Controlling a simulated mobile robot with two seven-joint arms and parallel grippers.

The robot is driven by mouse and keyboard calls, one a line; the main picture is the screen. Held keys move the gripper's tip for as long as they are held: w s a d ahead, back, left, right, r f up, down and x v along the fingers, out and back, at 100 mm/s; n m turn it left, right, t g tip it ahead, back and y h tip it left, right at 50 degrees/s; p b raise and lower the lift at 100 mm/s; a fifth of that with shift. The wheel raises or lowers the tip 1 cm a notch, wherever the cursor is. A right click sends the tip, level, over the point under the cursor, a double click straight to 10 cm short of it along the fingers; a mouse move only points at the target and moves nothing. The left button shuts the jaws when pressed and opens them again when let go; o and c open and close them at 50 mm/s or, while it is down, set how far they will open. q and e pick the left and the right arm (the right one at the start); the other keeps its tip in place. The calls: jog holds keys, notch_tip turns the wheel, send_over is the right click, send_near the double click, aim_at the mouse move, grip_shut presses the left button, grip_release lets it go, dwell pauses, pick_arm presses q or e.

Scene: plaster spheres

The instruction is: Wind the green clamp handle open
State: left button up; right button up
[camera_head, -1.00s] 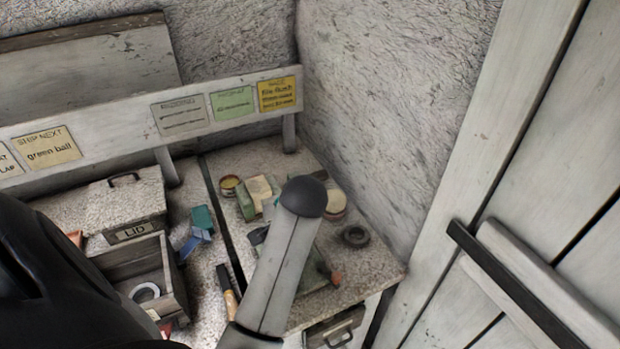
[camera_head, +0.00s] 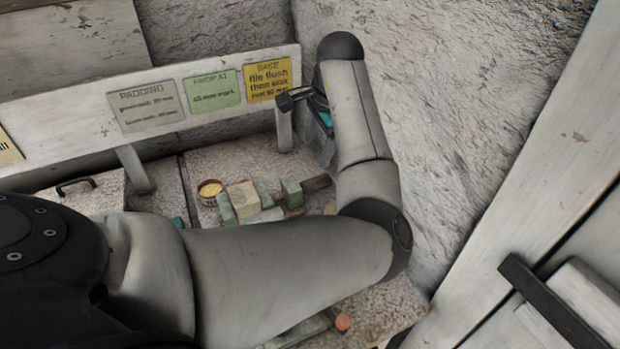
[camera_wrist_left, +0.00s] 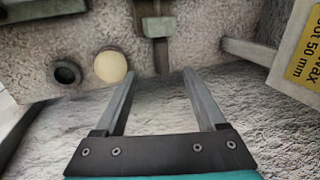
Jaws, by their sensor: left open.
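A green block-like part (camera_head: 291,191) stands on the bench in the head view, with a brown bar (camera_head: 317,183) reaching out to its right. In the left wrist view the green part (camera_wrist_left: 158,26) is at the top, and the bar (camera_wrist_left: 161,55) points down toward my fingers. I cannot tell for sure which piece is the clamp handle. My left gripper (camera_wrist_left: 157,74) is open and empty, its fingertips either side of the bar's line and apart from it. My right gripper is not in view.
A yellow-topped tin (camera_head: 210,190) and a pale block (camera_head: 243,199) stand left of the green part. The rough wall (camera_head: 440,110) is close on the right. A card rail (camera_head: 160,105) runs behind.

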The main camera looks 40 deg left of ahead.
aim_at(309, 183)
pick_arm(q)
jog(key=b+x, duration=0.3)
jog(key=x, duration=1.1)
jog(key=shift+w+b, duration=0.15)
jog(key=shift+b, duration=0.2)
jog(key=shift+w+a+f, duration=0.1)
jog(key=shift+a+f, duration=0.1)
jog(key=shift+f, duration=0.45)
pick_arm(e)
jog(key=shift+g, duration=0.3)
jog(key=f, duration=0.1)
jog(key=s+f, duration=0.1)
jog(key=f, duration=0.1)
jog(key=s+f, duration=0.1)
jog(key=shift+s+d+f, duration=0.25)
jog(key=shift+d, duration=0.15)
pick_arm(q)
grip_shut()
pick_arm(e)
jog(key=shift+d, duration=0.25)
